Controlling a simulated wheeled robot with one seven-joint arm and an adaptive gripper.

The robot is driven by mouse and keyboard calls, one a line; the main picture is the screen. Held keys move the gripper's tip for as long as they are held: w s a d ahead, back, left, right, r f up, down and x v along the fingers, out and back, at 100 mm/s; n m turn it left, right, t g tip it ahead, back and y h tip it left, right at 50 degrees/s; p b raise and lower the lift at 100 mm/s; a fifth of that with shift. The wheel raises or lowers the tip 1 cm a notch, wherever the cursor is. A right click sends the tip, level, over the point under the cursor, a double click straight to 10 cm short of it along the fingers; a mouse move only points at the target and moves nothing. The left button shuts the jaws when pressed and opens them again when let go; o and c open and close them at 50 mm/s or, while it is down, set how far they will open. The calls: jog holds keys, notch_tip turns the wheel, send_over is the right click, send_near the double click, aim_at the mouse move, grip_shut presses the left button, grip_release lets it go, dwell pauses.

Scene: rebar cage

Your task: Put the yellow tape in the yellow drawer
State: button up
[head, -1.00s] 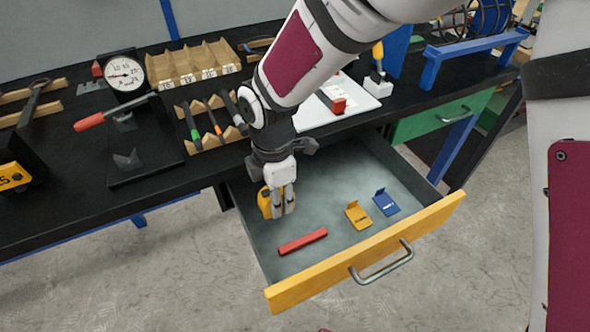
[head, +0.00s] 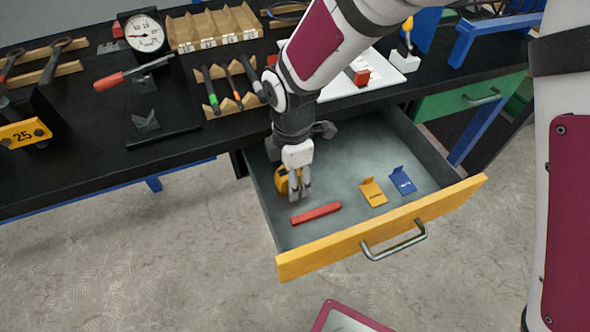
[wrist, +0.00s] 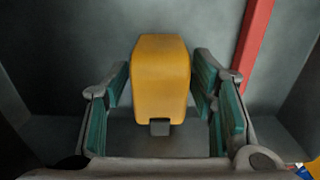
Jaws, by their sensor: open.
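The yellow tape (head: 281,182) is inside the open yellow drawer (head: 330,250), near its left wall. It appears to sit on the drawer floor. In the wrist view the tape (wrist: 161,75) stands between my fingers, with a gap on each side. My gripper (head: 299,188) is open and points down into the drawer around the tape. My fingers hide part of the tape in the head view.
A red bar (head: 316,213) lies on the drawer floor just beside my gripper. A yellow tag (head: 373,192) and a blue tag (head: 402,181) are further right. The black workbench (head: 110,165) stands behind and left, with a dial gauge (head: 144,34) and tools.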

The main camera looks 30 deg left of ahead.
notch_tip(320, 180, up, 12)
jog(key=shift+r+p, duration=0.15)
jog(key=shift+p, duration=0.85)
jog(key=d+r+m+t, duration=0.1)
jog(key=d+r+m, duration=0.55)
jog(key=d, duration=0.55)
jog(key=d+r+m, duration=0.6)
jog(key=d+m, duration=0.1)
jog(key=d, duration=0.5)
jog(key=s+d+m, duration=1.4)
jog(key=s, duration=0.1)
jog(key=shift+r+t, duration=0.2)
jog(key=shift+t, duration=0.2)
jog(key=shift+d+m, duration=0.1)
jog(key=shift+m, duration=0.15)
